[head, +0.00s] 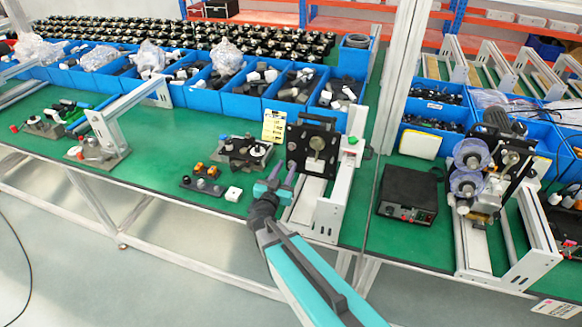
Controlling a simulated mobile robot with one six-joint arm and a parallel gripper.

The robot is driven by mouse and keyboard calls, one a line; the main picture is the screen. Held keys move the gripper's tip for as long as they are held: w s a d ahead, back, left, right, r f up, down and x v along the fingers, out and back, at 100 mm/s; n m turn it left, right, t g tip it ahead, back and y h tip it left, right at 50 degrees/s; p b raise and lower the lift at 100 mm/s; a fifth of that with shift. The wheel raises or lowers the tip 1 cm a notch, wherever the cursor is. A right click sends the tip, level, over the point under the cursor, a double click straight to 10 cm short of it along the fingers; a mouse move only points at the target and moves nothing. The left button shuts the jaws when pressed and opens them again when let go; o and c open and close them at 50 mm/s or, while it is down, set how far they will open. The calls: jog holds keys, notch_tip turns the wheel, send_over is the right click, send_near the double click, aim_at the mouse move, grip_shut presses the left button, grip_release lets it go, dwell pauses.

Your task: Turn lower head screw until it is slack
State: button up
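My gripper (282,173) reaches over the green bench from the front. Its two fingers stand apart, and nothing shows between them. Just right of it and behind stands a fixture with a black upright plate (325,133) and a round metal knob (317,143) on its face. A smaller round part (315,165) sits below the knob. The fingers look apart from these parts, though the depth is hard to judge. I cannot make out the lower head screw for certain at this size. Another machine with metal heads and clear discs (470,153) stands at the right.
A white frame (337,195) stands close right of my gripper. A small white block (233,193) and a black knob panel (202,186) lie to the left. A black box (408,195) stands right. Blue bins (208,100) line the back.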

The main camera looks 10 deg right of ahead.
jog(key=shift+v, duration=2.2)
